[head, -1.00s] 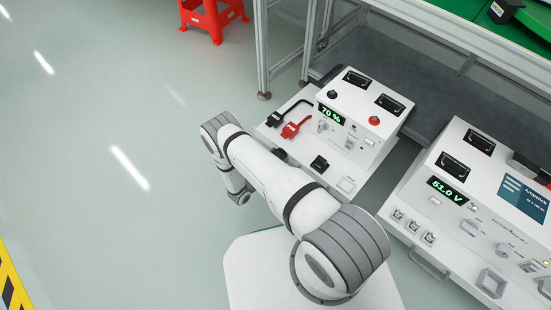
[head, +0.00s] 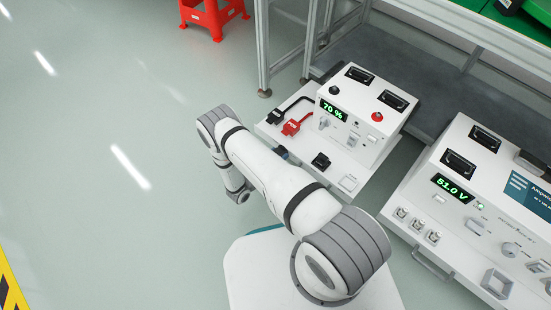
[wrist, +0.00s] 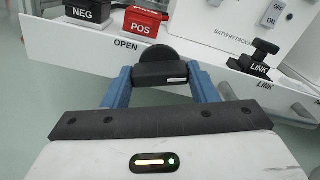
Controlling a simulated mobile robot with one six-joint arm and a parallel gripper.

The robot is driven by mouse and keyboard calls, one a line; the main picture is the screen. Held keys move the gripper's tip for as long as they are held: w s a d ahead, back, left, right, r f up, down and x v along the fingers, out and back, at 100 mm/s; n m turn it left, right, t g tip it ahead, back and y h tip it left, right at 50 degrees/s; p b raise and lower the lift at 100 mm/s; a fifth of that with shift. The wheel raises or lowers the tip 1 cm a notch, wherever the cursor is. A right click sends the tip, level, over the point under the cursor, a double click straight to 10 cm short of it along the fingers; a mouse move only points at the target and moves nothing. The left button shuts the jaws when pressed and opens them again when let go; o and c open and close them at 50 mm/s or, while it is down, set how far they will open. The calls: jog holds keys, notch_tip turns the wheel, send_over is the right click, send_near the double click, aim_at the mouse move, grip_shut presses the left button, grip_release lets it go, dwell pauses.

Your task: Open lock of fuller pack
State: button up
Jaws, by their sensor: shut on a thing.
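The white battery pack with a green 70 % display (head: 332,111) stands on a low shelf at the centre of the head view. The wrist view shows its white front edge (wrist: 60,47) with the word OPEN printed on it. A black lock knob (wrist: 150,55) with a rounded top sits just right of that word. My gripper (wrist: 162,76) has its blue fingers shut on the knob's black bar, one on each side. In the head view my arm hides most of the gripper and the knob.
Black NEG (wrist: 84,12) and red POS (wrist: 142,25) plugs lie just beyond the gripper. A black LINK plug (wrist: 262,60) stands to the right. A unit reading 51.0 V (head: 452,188) stands right of the pack.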

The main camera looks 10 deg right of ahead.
jog(key=n+b, duration=0.1)
jog(key=n, duration=0.2)
jog(key=shift+d+f+n+b, duration=0.15)
jog(key=shift+d+n+b, duration=0.15)
jog(key=shift+b, duration=0.05)
jog(key=n+b, duration=0.2)
jog(key=n, duration=0.8)
jog(key=shift+s, duration=0.15)
jog(key=o, duration=1)
jog(key=shift+a, duration=0.15)
